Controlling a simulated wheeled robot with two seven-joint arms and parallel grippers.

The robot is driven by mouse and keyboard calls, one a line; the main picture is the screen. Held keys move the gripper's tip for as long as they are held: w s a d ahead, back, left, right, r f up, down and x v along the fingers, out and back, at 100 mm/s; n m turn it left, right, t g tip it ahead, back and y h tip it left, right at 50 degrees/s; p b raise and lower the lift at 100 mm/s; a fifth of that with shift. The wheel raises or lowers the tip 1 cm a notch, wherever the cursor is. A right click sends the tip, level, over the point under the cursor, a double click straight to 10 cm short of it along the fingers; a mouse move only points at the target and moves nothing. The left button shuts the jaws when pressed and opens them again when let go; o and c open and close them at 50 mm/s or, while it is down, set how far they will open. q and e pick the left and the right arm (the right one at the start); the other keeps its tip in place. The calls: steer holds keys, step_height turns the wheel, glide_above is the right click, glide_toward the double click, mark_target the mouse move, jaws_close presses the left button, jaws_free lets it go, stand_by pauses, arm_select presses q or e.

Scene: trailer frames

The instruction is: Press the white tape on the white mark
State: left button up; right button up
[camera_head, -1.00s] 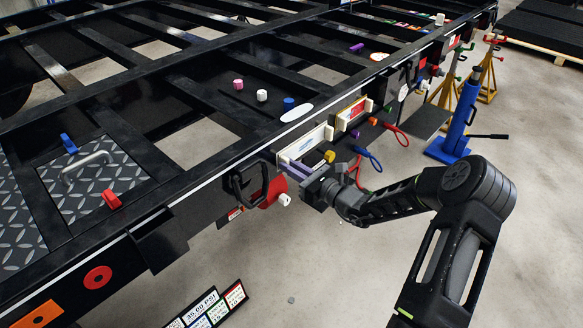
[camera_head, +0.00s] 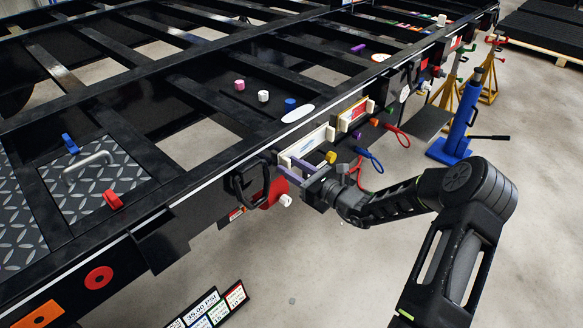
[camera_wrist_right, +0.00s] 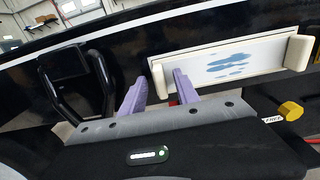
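A small white cylinder (camera_head: 263,96) stands on the black trailer frame between a pink one and a blue one; I cannot tell whether it is the white tape. A flat white oval patch (camera_head: 297,112) lies on the frame's top near its outer edge. My right gripper (camera_head: 293,168) is at the trailer's outer side, below that patch. The right finger overlaps the left part of a white-framed panel (camera_wrist_right: 232,62) with blue blotches; contact is unclear. My left gripper is out of view.
A black handle loop (camera_wrist_right: 78,85) is left of the fingers. A yellow knob (camera_wrist_right: 290,111) is at lower right. A red piece with a white knob (camera_head: 285,200) is beside the gripper. A blue jack (camera_head: 460,118) and yellow stands are farther right.

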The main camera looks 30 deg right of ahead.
steer(key=shift+s, duration=0.1)
steer(key=v, duration=0.7)
steer(key=shift+s, duration=0.3)
steer(key=shift+d, duration=0.1)
steer(key=s+a+f+n+g+p, duration=0.2)
steer(key=s+a+f+n+g, duration=0.7)
steer(key=f, duration=0.3)
steer(key=s+a+f+n+g+p, duration=0.1)
steer(key=s+a+f+n+g, duration=0.5)
steer(key=s+a+f+n, duration=0.45)
steer(key=s+a+r+n+p, duration=0.1)
steer(key=s+a+n+p, duration=0.1)
steer(key=s+a+n, duration=0.2)
steer(key=s+a+r+n+g+h+p, duration=0.1)
steer(key=s+a+n+p, duration=0.1)
steer(key=s+a+n, duration=0.2)
steer(key=a+n, duration=0.3)
steer(key=a, duration=0.3)
steer(key=shift+a, duration=0.2)
